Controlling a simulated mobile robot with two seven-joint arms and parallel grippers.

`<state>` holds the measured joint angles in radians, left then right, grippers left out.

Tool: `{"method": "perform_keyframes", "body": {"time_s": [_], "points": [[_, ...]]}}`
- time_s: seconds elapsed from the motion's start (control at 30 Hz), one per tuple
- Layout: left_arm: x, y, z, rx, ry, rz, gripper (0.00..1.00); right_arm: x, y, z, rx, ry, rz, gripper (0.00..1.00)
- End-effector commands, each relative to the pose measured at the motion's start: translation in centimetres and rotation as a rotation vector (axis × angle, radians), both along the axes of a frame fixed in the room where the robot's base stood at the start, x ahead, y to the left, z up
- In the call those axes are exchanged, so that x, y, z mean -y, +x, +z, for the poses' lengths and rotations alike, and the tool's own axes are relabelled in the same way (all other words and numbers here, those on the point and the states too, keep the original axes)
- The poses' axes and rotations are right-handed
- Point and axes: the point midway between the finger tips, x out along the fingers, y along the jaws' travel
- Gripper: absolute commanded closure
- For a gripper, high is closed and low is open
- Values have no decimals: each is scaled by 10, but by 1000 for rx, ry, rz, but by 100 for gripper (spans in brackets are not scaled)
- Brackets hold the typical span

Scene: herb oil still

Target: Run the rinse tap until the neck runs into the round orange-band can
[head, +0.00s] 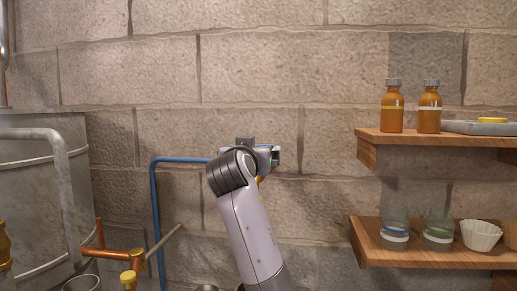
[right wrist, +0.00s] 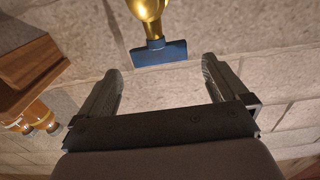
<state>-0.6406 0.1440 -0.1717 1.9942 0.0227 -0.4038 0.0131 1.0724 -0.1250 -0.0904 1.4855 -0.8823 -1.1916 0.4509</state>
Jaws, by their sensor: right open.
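In the right wrist view a brass tap (right wrist: 148,10) with a blue T-shaped handle (right wrist: 159,53) comes in from the top. My right gripper (right wrist: 161,67) is open, its fingers on either side of the handle's near end; I cannot tell whether they touch. In the head view my right arm hides most of the tap, and a blue pipe (head: 154,215) runs along the wall to it. A metal vessel's rim (head: 82,284) shows at the bottom left; no orange band is visible on it. My left gripper is not in view.
A large metal still (head: 35,200) stands at the left, with copper pipework (head: 120,256) and a yellow knob (head: 128,277). At the right, an upper shelf (head: 435,138) holds orange bottles and a tray. The lower shelf (head: 435,258) holds glass jars and a fluted white cup.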

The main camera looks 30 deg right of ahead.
Motion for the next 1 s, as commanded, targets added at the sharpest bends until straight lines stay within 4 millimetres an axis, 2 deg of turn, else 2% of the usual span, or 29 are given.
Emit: {"method": "perform_keyframes", "body": {"time_s": [0.4, 0.87, 0.97, 1.0], "points": [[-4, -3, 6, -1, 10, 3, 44, 32, 42, 1, -1, 0, -1, 0], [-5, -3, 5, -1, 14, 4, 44, 38, 50, 0, -1, 1, 1, 0], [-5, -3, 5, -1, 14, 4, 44, 38, 50, 0, -1, 1, 1, 29], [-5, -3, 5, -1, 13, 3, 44, 38, 50, 0, -1, 1, 1, 42]]}}
